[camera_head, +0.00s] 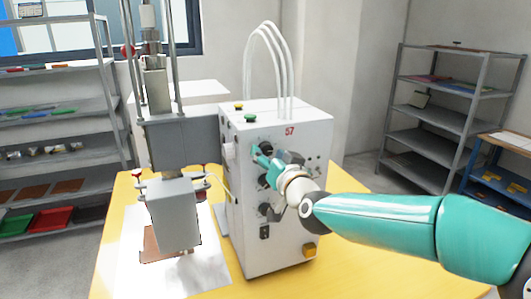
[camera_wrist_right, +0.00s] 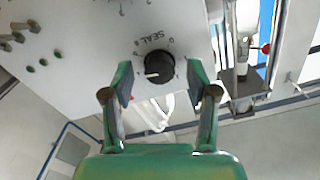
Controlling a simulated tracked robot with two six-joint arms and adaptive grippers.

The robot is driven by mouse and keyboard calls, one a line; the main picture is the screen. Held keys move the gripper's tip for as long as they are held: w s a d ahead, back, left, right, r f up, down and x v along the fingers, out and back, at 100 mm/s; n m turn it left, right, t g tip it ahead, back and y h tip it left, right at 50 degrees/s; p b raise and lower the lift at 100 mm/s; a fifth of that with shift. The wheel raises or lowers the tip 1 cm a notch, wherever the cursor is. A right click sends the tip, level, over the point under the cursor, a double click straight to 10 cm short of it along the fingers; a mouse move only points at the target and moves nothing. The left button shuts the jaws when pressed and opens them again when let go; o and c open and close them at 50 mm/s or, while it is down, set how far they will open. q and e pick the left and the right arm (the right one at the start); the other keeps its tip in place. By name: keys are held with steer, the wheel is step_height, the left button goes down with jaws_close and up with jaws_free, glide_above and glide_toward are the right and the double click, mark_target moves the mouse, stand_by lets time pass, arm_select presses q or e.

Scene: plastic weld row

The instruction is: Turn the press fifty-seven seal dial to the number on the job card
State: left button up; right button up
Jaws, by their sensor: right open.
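The press control box (camera_head: 240,225) is a pale cabinet marked 57 in red, standing on a yellow table. The seal dial (camera_wrist_right: 158,67), a round black knob with a white pointer line, shows in the right wrist view under the word SEAL. Its pointer is toward the left of that picture; the scale numbers are too small to read. My right gripper (camera_wrist_right: 160,80) is open, its two green fingers on either side of the dial with gaps. In the head view the right gripper (camera_head: 266,166) is at the panel, partly hiding the knobs. No job card number is readable. My left gripper is not in view.
The press column and head (camera_head: 178,215) stand left of the box over a brown piece (camera_head: 155,245) on a pale plate. Shelves (camera_head: 432,110) stand at the back right.

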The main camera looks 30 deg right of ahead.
steer(key=shift+w+d, duration=0.1)
steer(key=shift+w, duration=0.25)
steer(key=shift+c, duration=0.2)
jaws_close()
steer(key=shift+n, duration=1.6)
steer(key=shift+o, duration=0.2)
jaws_free()
